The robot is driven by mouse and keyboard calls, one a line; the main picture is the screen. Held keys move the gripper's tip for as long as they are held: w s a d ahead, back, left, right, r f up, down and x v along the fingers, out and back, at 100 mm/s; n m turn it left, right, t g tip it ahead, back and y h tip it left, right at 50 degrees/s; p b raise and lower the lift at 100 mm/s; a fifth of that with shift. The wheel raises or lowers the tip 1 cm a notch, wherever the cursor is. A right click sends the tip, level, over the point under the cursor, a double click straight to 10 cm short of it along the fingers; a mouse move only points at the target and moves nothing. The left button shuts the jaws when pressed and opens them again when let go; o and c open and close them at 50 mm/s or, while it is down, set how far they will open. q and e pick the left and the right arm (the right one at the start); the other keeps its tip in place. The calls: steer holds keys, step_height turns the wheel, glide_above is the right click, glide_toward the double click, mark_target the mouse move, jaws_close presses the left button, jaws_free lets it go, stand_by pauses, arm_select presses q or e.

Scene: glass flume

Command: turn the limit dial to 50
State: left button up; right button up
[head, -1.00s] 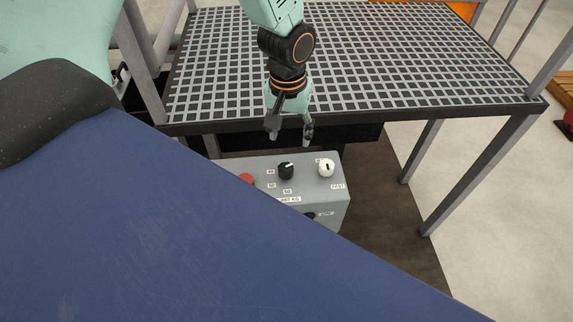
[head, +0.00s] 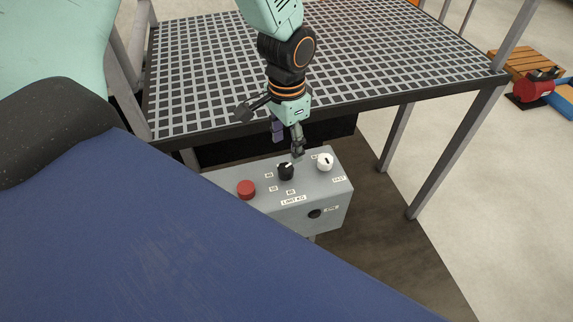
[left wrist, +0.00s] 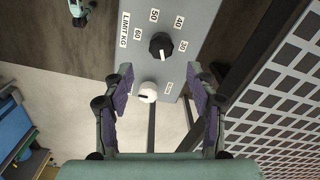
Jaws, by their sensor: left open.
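The limit dial (head: 286,172) is a black knob on top of a grey control box (head: 325,196). In the left wrist view the dial (left wrist: 161,46) has labels 30, 40, 50 and 60 around it. Its white mark appears to point toward the white knob (left wrist: 148,92), away from 50. My right gripper is not in view.
A red button (head: 246,189) sits left of the dial, and a white knob (head: 324,162) right of it. A black round part (head: 314,213) is on the box's front. A grated platform (head: 420,93) stands behind the box. A red machine (head: 533,88) is far right.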

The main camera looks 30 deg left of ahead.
mark_target(286, 167)
arm_select(q)
steer(key=shift+f, duration=0.25)
step_height(286, 167, down, 7)
steer(key=shift+w+r+b, duration=0.1)
steer(key=shift+b, duration=0.25)
steer(key=shift+a+f, duration=0.15)
steer(key=shift+f, duration=0.15)
steer(key=shift+c, duration=0.3)
